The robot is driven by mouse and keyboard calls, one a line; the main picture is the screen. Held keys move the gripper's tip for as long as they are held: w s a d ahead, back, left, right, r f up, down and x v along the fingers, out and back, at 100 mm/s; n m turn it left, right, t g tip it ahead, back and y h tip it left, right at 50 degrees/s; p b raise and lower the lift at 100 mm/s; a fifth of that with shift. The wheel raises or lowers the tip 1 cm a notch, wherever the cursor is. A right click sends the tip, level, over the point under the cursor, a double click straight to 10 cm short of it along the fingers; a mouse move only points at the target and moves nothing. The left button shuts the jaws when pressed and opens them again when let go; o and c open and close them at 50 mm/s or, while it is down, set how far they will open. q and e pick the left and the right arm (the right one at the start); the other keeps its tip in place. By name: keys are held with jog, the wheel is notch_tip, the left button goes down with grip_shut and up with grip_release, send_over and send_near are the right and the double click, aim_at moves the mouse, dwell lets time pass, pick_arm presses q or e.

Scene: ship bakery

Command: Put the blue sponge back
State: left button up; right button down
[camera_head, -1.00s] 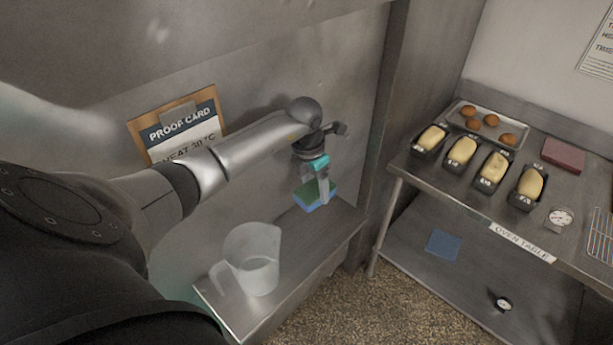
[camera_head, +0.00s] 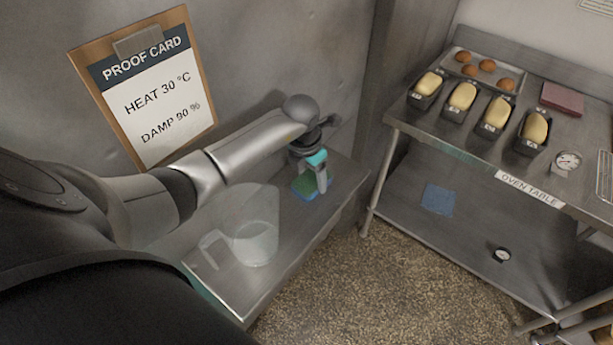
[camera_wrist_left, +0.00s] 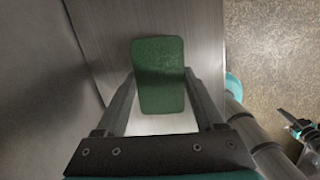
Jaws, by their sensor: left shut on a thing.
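The sponge (camera_head: 304,188) has a green top and a blue lower layer. In the head view it is at the far end of the narrow metal shelf (camera_head: 300,233), below the wall. My left gripper (camera_head: 314,186) is shut on the sponge from above. In the left wrist view the sponge's green face (camera_wrist_left: 159,75) sits between the two fingers, with the shelf's metal surface behind it. Whether the sponge touches the shelf or hangs just above it, I cannot tell.
A clear measuring jug (camera_head: 254,240) stands on the shelf nearer to me, below my left forearm. A proof card clipboard (camera_head: 150,88) is on the wall. The oven table (camera_head: 480,135) at right holds loaf tins and a bun tray (camera_head: 484,68). A blue cloth (camera_head: 438,199) lies on its lower shelf.

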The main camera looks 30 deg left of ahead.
pick_arm(q)
jog(key=shift+a, duration=0.1)
jog(key=shift+d, duration=0.2)
jog(key=o, duration=1.2)
pick_arm(e)
jog(key=shift+s+a, duration=0.1)
jog(key=shift+a, duration=0.2)
jog(key=shift+f, duration=0.1)
